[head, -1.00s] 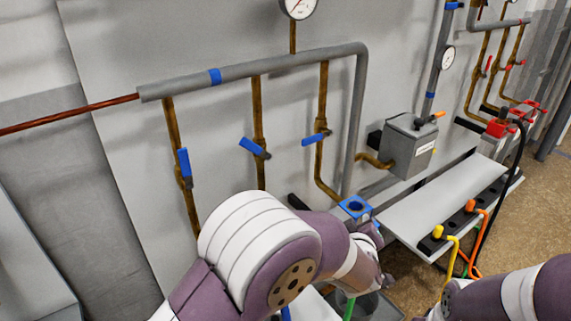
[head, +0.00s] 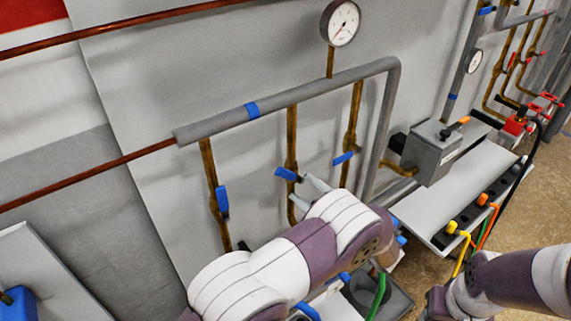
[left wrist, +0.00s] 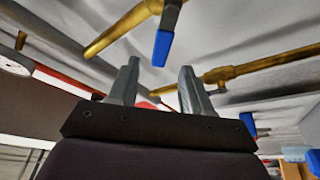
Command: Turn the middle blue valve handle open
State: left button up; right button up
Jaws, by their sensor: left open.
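The middle blue valve handle (head: 287,174) sits on the middle brass pipe (head: 291,135) and sticks out to the left, across the pipe. My left gripper (head: 306,189) is open and empty, just right of and below this handle, its fingers pointing at the pipe. In the left wrist view a blue handle (left wrist: 162,48), which looks like the middle one, shows just beyond the gap between the open fingers (left wrist: 159,66). I see no contact. The left blue handle (head: 222,200) lies along its pipe; the right one (head: 342,159) lies across its pipe.
A grey header pipe (head: 320,92) with a gauge (head: 341,22) runs above the valves. A grey box (head: 434,152) and a shelf (head: 470,170) with coloured handles stand to the right. My right arm shows at lower right, its fingertips out of sight.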

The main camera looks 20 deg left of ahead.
aim_at(289, 173)
pick_arm(q)
jog(key=p+x, duration=0.2)
jog(key=x, duration=0.4)
jog(key=shift+a, duration=0.1)
jog(key=shift+w+a+r, duration=0.1)
jog(key=shift+w+a, duration=0.05)
jog(key=shift+a, duration=0.2)
pick_arm(e)
notch_tip(289, 173, up, 3)
jog(key=shift+a, duration=0.1)
pick_arm(q)
grip_shut()
jog(key=shift+w+m, duration=0.15)
jog(key=shift+m, duration=0.35)
jog(key=shift+w+d+r+m+t, duration=0.1)
jog(key=shift+d+r+m+t, duration=0.1)
jog(key=shift+m+t, duration=0.25)
jog(key=shift+a, duration=0.1)
pick_arm(e)
jog(key=shift+f, duration=0.25)
pick_arm(q)
grip_release()
